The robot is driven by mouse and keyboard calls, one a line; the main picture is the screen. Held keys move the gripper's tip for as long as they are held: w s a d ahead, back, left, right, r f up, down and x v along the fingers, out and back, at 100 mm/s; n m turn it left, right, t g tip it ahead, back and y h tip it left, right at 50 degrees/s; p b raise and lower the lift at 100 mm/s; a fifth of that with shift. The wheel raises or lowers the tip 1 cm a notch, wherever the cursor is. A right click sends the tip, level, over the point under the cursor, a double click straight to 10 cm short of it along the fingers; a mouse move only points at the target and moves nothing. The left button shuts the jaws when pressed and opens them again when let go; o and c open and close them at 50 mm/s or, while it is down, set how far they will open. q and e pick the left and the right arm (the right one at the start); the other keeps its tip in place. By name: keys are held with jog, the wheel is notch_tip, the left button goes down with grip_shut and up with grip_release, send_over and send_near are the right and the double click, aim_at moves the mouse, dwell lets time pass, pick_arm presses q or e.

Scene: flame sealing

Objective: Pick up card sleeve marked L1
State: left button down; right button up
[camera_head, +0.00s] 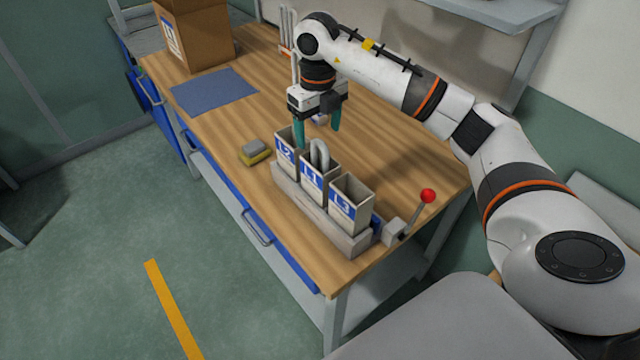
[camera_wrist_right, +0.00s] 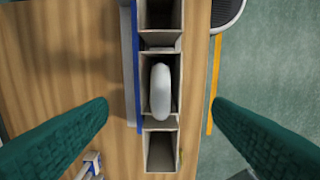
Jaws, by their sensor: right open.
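The card sleeve marked L1 (camera_head: 313,189) is the middle one of three grey box-shaped sleeves in a holder (camera_head: 318,217). A pale rounded loop (camera_head: 320,154) sticks up from it. Sleeve L2 (camera_head: 286,158) is on its left and sleeve L3 (camera_head: 349,203) on its right. My right gripper (camera_head: 318,140) is open, with green fingers pointing down above the sleeves, near L2 and L1. In the right wrist view the middle sleeve (camera_wrist_right: 174,107) with the loop (camera_wrist_right: 160,90) lies between the spread fingers, touching neither. My left gripper is not in view.
A lever with a red knob (camera_head: 428,196) stands at the holder's right end. A yellow and grey block (camera_head: 256,151) lies left of the sleeves. A blue mat (camera_head: 214,91) and a cardboard box (camera_head: 205,37) are at the far left.

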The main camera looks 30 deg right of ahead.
aim_at(320, 158)
notch_tip(320, 158, down, 3)
jog(key=shift+r+p, duration=0.1)
jog(key=shift+p, duration=0.25)
jog(key=f+p, duration=0.2)
jog(key=f, duration=0.3)
jog(key=shift+s+f+p, duration=0.25)
jog(key=shift+s+p, duration=0.05)
jog(key=shift+p, duration=0.1)
jog(key=c, duration=1.3)
